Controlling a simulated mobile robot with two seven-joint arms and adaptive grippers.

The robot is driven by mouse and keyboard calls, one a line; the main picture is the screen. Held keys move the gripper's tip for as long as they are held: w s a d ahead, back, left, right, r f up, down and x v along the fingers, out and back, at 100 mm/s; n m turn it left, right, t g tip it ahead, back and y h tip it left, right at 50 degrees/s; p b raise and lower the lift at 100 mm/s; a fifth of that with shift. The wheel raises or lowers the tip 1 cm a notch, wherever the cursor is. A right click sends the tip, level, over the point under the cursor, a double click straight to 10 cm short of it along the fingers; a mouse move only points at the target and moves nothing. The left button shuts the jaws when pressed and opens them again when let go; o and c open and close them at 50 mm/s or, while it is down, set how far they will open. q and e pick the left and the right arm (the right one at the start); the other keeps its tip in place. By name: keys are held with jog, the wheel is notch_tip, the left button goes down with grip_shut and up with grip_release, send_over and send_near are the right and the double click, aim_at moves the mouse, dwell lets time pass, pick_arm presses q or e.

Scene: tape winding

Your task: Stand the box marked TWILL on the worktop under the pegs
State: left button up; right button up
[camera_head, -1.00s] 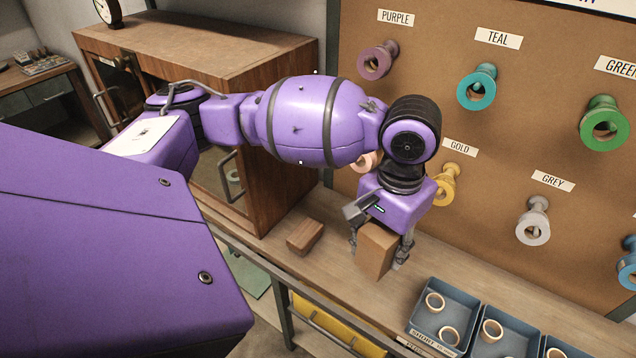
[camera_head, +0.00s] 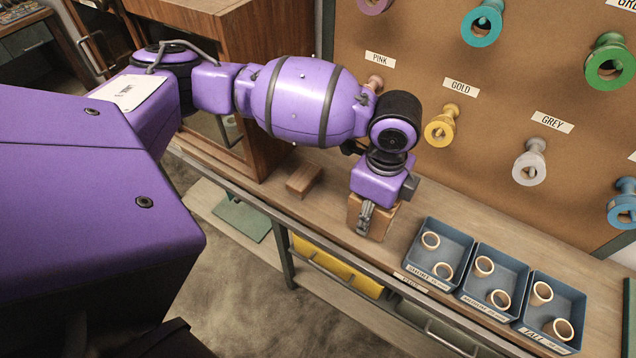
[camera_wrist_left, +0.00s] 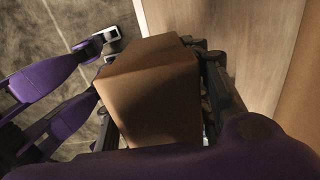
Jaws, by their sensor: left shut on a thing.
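My left gripper (camera_head: 368,212) is shut on a brown box (camera_head: 379,222) at the worktop (camera_head: 430,205), below the pegboard and left of the blue trays. The box also shows between the fingers in the left wrist view (camera_wrist_left: 155,90). No marking is readable on its visible faces, so I cannot tell if it says TWILL. I cannot tell whether its base touches the worktop. The pegs hold coloured spools, among them a gold one (camera_head: 440,127) and a grey one (camera_head: 529,166).
A small brown block (camera_head: 304,180) lies on the worktop left of the held box. Blue trays with cream rings, the nearest being this one (camera_head: 420,262), stand to the right. A wooden cabinet (camera_head: 262,60) stands at the left. A yellow drawer (camera_head: 335,268) sits below the worktop.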

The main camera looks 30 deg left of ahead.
pick_arm(q)
jog(key=w+a+f, duration=0.1)
jog(key=w+f, duration=0.1)
jog(key=w+a+f, duration=0.1)
jog(key=w+f, duration=0.1)
jog(key=w+a+f+b, duration=0.1)
jog(key=w+f, duration=0.1)
jog(key=w, duration=0.1)
jog(key=shift+w+f, duration=0.1)
jog(key=shift+f, duration=0.2)
jog(key=f, duration=0.3)
jog(key=shift+w+a+f, duration=0.1)
jog(key=shift+w+f, duration=0.15)
jog(key=shift+f, duration=0.15)
jog(key=shift+f, duration=0.15)
jog(key=o, duration=1.4)
